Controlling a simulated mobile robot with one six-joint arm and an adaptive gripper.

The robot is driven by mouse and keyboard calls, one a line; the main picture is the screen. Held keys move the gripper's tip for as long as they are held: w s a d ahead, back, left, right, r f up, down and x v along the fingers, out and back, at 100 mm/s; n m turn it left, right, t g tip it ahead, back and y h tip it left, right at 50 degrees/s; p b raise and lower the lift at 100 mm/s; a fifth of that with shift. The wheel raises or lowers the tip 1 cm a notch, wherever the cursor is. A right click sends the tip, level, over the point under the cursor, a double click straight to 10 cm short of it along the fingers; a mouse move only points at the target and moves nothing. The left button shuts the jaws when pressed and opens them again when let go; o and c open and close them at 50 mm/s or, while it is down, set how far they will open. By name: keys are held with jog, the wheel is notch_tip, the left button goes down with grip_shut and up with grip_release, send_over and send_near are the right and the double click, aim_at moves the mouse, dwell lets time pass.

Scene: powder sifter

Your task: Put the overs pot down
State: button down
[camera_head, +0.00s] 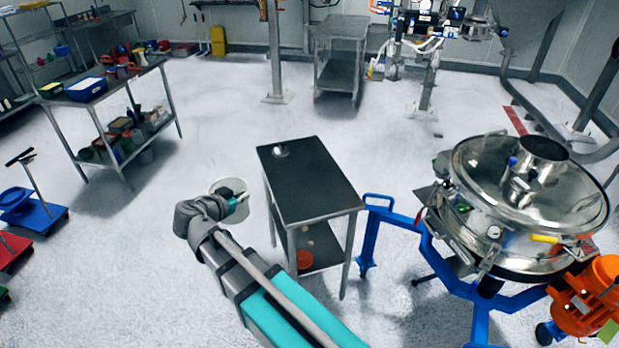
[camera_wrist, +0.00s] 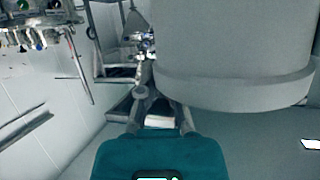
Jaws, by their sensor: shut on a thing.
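The overs pot (camera_head: 224,184) is a pale, round pot to the left of the black-topped steel table. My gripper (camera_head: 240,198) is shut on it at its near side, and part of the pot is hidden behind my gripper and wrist. In the wrist view the pot (camera_wrist: 235,45) is a large pale grey cylinder with a thicker band at one end, filling the upper right. The gripper fingers (camera_wrist: 163,112) meet beside its wall; the exact grip point is hard to see. I cannot tell the pot's height above the floor.
The black-topped table (camera_head: 315,190) holds one small metal item (camera_head: 280,151) at its far left corner. The steel sifter (camera_head: 520,205) on a blue wheeled frame stands at the right. A loaded bench (camera_head: 150,72) stands back left. The floor (camera_head: 215,115) between is clear.

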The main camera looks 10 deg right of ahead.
jog(key=shift+s+d, duration=0.1)
jog(key=shift+s, duration=0.15)
jog(key=shift+w+d, duration=0.1)
jog(key=shift+d, duration=0.2)
